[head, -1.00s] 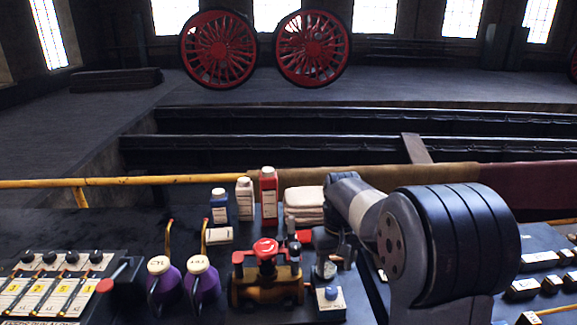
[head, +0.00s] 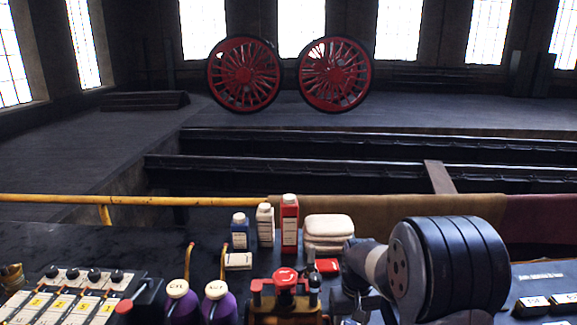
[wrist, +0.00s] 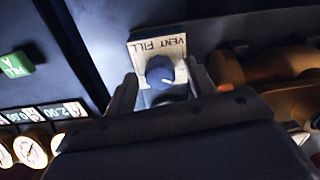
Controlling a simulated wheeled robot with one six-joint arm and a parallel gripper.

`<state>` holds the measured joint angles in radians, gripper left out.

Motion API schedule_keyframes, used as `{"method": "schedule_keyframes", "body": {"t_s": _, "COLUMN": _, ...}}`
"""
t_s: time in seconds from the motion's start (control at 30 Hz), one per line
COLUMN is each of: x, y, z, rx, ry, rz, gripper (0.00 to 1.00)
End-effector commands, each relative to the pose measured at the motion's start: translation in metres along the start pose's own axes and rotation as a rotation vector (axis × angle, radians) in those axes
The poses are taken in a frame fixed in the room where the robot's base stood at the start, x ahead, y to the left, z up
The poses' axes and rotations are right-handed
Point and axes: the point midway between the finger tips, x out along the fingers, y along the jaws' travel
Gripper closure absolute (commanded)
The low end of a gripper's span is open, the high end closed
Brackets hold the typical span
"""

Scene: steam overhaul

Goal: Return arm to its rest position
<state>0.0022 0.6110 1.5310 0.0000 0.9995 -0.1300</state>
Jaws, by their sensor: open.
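My arm (head: 450,265) shows at the right of the head view, folded low over the bench with its forearm pointing left and down. My gripper is hidden there behind the arm and the frame's lower edge. In the wrist view my gripper (wrist: 163,76) is open, with a dark finger at each side of a blue knob (wrist: 160,72). The knob stands on a pale plate (wrist: 143,50) marked "VENT FILL", upside down. The fingers look apart from the knob; their depth relative to it is unclear. Nothing is held.
Near my arm are a valve with a red handle (head: 285,277), two purple oilers (head: 178,303), bottles including a red one (head: 289,225), and folded white cloths (head: 328,232). A yellow rail (head: 130,200) runs behind.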

Motion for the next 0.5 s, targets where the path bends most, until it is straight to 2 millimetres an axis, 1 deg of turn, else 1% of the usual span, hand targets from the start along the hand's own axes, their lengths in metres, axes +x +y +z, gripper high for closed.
{"method": "schedule_keyframes", "body": {"t_s": 0.2, "x": -0.003, "y": 0.0, "z": -0.001, "rx": -0.047, "ry": 0.002, "rz": 0.0, "gripper": 0.48}}
{"method": "schedule_keyframes", "body": {"t_s": 0.37, "x": -0.032, "y": 0.0, "z": -0.001, "rx": -0.045, "ry": 0.005, "rz": 0.001, "gripper": 0.48}}
{"method": "schedule_keyframes", "body": {"t_s": 0.5, "x": -0.061, "y": 0.0, "z": -0.002, "rx": -0.045, "ry": 0.007, "rz": 0.001, "gripper": 0.48}}
